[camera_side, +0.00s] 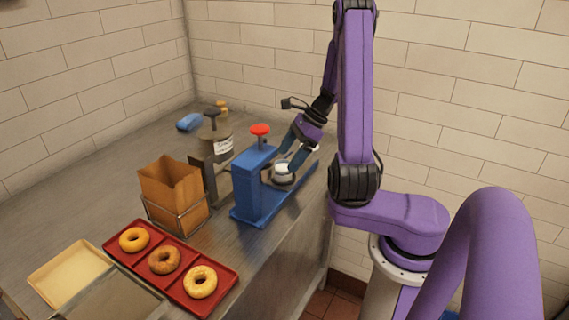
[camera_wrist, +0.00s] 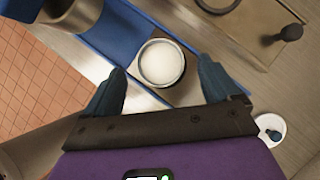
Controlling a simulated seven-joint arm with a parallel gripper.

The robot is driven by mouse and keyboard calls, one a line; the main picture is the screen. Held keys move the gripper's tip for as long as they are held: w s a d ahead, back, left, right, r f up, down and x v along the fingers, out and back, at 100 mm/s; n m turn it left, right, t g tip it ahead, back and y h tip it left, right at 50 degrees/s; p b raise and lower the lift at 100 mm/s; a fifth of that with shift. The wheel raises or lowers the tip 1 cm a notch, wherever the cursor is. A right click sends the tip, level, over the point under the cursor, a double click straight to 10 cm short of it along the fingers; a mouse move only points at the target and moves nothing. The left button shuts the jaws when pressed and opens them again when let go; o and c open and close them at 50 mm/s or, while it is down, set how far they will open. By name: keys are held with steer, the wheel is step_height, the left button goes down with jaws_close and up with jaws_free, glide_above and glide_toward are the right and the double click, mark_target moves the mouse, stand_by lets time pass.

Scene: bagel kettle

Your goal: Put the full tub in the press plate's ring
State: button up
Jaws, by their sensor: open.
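The full tub (camera_side: 283,169) is a round, clear-walled cup with white contents, standing upright at the blue press (camera_side: 254,185). In the wrist view the tub (camera_wrist: 162,63) sits over the press's base, on or above a brownish plate area (camera_wrist: 182,92). The ring cannot be made out clearly, so I cannot tell whether the tub is seated in it. My gripper (camera_wrist: 161,70) is open, with one fingertip on each side of the tub and gaps showing. In the side view my gripper (camera_side: 294,152) is tilted down just above the tub.
The press has a red knob (camera_side: 260,130); its metal cylinder (camera_wrist: 76,14) is close by. A small white cup (camera_wrist: 270,129) stands right of my gripper.

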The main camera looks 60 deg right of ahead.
steer(key=v, duration=0.8)
steer(key=w+a+r+n+g+h, duration=0.25)
steer(key=w+a+r+n, duration=0.25)
steer(key=w+a+n, duration=0.65)
steer(key=s+a+r+n+t, duration=0.15)
steer(key=a+r+n, duration=0.5)
steer(key=n, duration=0.75)
steer(key=s+a+f+n+g, duration=0.2)
steer(key=s+a+f+n, duration=0.35)
steer(key=s+a, duration=0.4)
steer(key=s+d+f+n, duration=0.1)
steer(key=s+n, duration=0.2)
steer(key=s, duration=0.2)
steer(key=s+d+f+n+g+h, duration=0.1)
steer(key=s+f+n, duration=0.1)
steer(key=s, duration=0.4)
steer(key=s+d+f+n, duration=0.1)
steer(key=s+f+n, duration=0.1)
steer(key=s, duration=0.4)
steer(key=shift+f+n+h, duration=0.25)
steer(key=shift+n+h, duration=0.1)
steer(key=shift+n, duration=0.45)
